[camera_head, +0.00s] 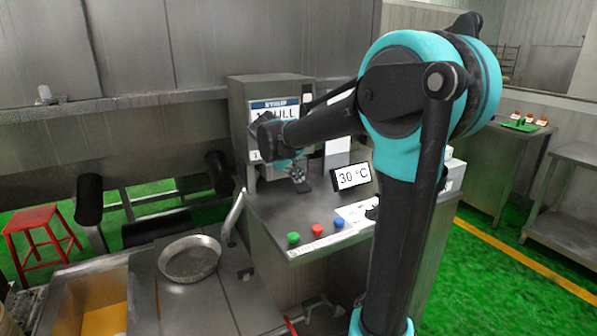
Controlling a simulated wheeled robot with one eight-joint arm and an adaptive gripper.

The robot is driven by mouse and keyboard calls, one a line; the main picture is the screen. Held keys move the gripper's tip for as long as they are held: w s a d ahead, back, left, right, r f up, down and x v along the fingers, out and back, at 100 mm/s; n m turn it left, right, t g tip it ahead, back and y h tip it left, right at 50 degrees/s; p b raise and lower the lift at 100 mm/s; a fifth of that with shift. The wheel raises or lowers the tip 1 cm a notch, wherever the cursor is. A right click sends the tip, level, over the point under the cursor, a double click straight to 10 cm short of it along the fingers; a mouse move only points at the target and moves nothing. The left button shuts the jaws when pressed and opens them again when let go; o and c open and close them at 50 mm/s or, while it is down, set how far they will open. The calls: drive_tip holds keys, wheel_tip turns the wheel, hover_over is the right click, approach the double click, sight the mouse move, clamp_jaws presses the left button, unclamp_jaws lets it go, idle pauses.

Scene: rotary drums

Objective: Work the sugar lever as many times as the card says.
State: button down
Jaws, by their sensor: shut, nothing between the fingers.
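A steel dispenser (240,100) stands at the back of the counter. On its front is a card (276,104) with a blue heading that seems to read "SYRUP" and a line ending in "ULL"; my arm covers part of it. Another white card (338,147) is mostly hidden behind my arm, and its text cannot be read. My gripper (298,180) is shut and empty, low in front of the dispenser. I cannot make out a lever marked sugar; that area is partly hidden by my arm.
A "30 °C" display (352,176) stands on the counter (270,212) right of my gripper. Green (293,238), red (317,230) and blue (339,223) buttons line its front edge. A round pan (190,260) and a metal handle (234,214) are at left.

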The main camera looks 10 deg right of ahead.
sight(296, 183)
drive_tip(key=shift+s+f, duration=0.1)
drive_tip(key=shift+f, duration=0.15)
idle(0.3)
drive_tip(key=shift+w+a+r, duration=0.1)
drive_tip(key=shift+w+r, duration=0.15)
drive_tip(key=shift+r, duration=0.75)
drive_tip(key=shift+w+a+r, duration=0.1)
drive_tip(key=shift+w+r, duration=0.15)
drive_tip(key=shift+r, duration=0.8)
drive_tip(key=shift+w+r, duration=0.25)
drive_tip(key=shift+r, duration=0.75)
drive_tip(key=shift+w+a+r, duration=0.1)
drive_tip(key=shift+w+r, duration=0.1)
drive_tip(key=shift+r, duration=0.6)
drive_tip(key=shift+w+r, duration=0.2)
drive_tip(key=shift+r, duration=0.65)
drive_tip(key=shift+w+a+r, duration=0.1)
drive_tip(key=shift+w+r, duration=0.1)
drive_tip(key=shift+r, duration=0.6)
